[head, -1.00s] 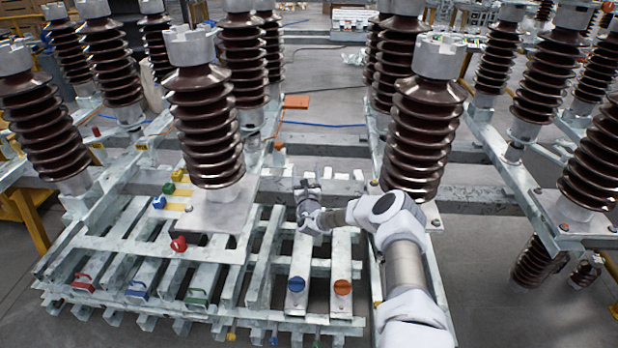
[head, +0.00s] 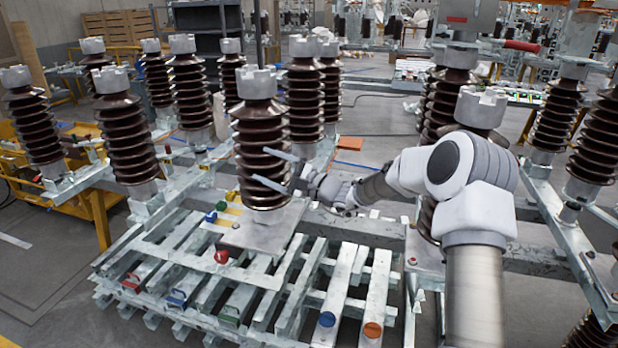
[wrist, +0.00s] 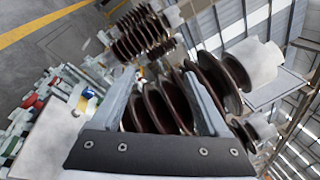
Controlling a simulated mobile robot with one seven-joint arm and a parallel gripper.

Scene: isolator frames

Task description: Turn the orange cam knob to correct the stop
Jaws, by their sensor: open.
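The orange cam knob (head: 373,330) is a round cap on a pale rail at the bottom of the head view. A blue round knob (head: 327,319) is on the rail to its left. My gripper (head: 262,167) is open, raised well above and to the left of the orange knob, and does not touch it. Its two fingers point left, in front of a brown ribbed insulator. In the wrist view the open fingers (wrist: 158,78) frame an insulator; I cannot tell whether they touch it. The orange knob does not show clearly in the wrist view.
The tall brown insulator (head: 262,150) stands close to my fingers. A red knob (head: 221,257) and red, blue and green handles (head: 177,298) sit on the slatted frame to the left. More insulators stand at right. Open floor (head: 40,270) lies at far left.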

